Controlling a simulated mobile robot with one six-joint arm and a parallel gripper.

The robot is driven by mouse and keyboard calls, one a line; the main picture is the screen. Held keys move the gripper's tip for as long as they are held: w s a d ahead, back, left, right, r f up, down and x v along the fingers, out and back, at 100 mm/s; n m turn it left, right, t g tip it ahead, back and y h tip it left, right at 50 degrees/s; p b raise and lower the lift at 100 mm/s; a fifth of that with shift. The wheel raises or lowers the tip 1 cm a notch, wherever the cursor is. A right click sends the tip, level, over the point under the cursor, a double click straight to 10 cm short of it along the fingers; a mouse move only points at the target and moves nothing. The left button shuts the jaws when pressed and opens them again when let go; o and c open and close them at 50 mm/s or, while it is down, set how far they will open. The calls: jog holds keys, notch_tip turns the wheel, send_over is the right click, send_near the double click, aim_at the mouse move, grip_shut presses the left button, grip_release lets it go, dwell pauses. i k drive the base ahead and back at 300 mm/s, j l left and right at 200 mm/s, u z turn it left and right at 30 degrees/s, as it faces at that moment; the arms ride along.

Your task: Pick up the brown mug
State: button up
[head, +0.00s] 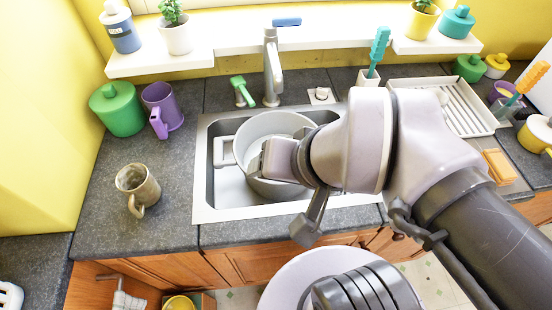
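The brown mug (139,186) stands upright on the dark grey counter (100,215), left of the sink. It looks worn or stained, and its handle faces the front, toward me. My gripper (268,162) is well to the right of the mug, over the sink and in front of the pot there. It is not touching the mug. The fingers are partly hidden by my own arm links, so I cannot tell whether they are open or shut.
The sink (207,205) holds a large grey pot (262,127). Behind the mug stand a purple mug (163,108) and a green canister (118,109). A yellow wall (45,120) rises at left. The counter between mug and sink is clear. A white dish rack (455,108) stands at right.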

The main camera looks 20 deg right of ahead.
aim_at(135, 181)
jog(key=u, duration=1.25)
jog(key=z, duration=1.35)
jog(key=u, duration=1.35)
jog(key=i+j+z, duration=0.45)
jog(key=j, duration=0.15)
jog(key=k, duration=0.1)
